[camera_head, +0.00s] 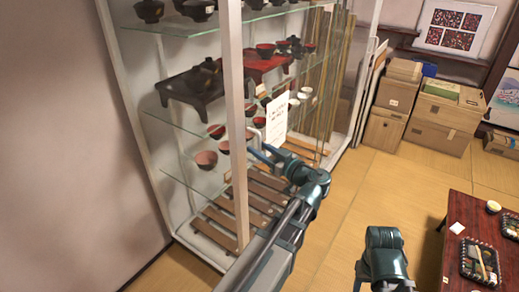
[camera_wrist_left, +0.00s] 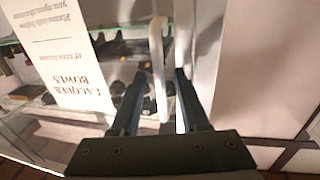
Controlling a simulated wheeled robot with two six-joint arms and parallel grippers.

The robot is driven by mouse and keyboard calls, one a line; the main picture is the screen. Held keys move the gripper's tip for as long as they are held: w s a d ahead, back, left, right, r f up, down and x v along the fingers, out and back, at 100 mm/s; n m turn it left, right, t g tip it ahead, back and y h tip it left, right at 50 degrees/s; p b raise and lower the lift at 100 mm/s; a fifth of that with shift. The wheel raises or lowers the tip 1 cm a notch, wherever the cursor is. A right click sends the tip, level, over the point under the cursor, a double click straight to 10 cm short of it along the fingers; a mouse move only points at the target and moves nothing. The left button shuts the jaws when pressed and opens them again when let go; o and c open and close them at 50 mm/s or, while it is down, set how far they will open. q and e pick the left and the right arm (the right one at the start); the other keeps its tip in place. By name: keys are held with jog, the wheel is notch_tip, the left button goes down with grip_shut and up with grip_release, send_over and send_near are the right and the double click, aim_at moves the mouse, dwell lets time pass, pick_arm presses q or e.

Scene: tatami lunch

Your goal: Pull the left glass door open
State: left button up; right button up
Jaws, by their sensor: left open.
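The glass-fronted cabinet has pale frame posts (camera_head: 235,110) and glass panes. My left gripper (camera_head: 262,153) is at the cabinet front, beside a paper sign (camera_head: 276,117). In the left wrist view, a pale upright handle (camera_wrist_left: 158,65) stands between the two dark fingers of my left gripper (camera_wrist_left: 156,100). The fingers are open, with gaps showing on both sides of the handle. The sign (camera_wrist_left: 60,55) appears upside down there, left of the handle. The left glass door seems shut, but its edges are hard to make out. My right gripper is out of view.
Glass shelves inside the cabinet hold bowls (camera_head: 206,158) and a dark low stand (camera_head: 190,88). A low red table (camera_head: 455,215) with trays stands at the right. Cardboard boxes (camera_head: 443,122) are stacked at the back. Tatami floor between cabinet and table is clear.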

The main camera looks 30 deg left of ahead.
pick_arm(q)
jog(key=shift+c, duration=0.2)
grip_shut()
dwell(1.3)
